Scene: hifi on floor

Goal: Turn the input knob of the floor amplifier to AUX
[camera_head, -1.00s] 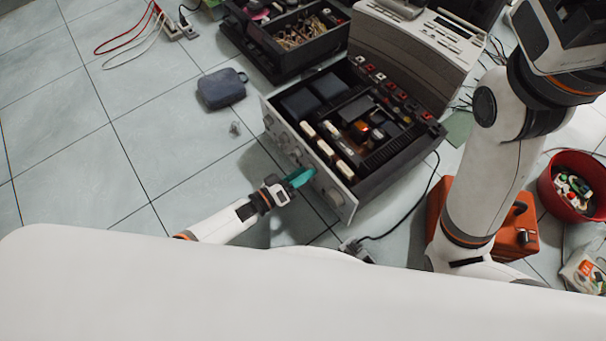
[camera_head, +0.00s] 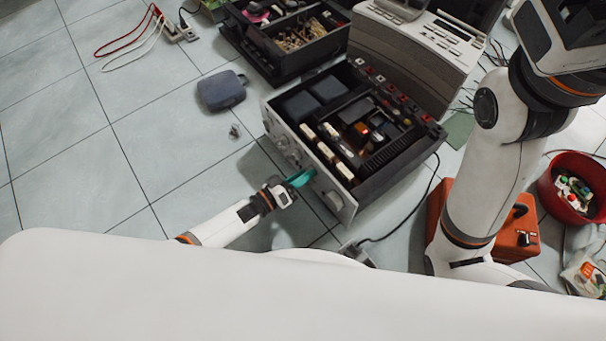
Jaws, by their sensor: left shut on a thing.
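The floor amplifier (camera_head: 350,200) stands open-topped on the tiles, its silver front panel facing the lower left. Its circuit parts show inside. My left gripper (camera_head: 303,178), with teal fingertips, is at the panel just left of that large knob. It is shut on a knob there, which the fingers mostly hide. The knob's pointer and any AUX marking are too small or hidden to read. My right arm rises at the right; its gripper is out of view.
A dark pouch (camera_head: 221,91) and a small grey piece (camera_head: 235,131) lie on the floor left of the amplifier. A black parts box (camera_head: 262,45), a grey device (camera_head: 405,62), an orange toolbox (camera_head: 515,235) and a red bowl (camera_head: 570,211) surround it.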

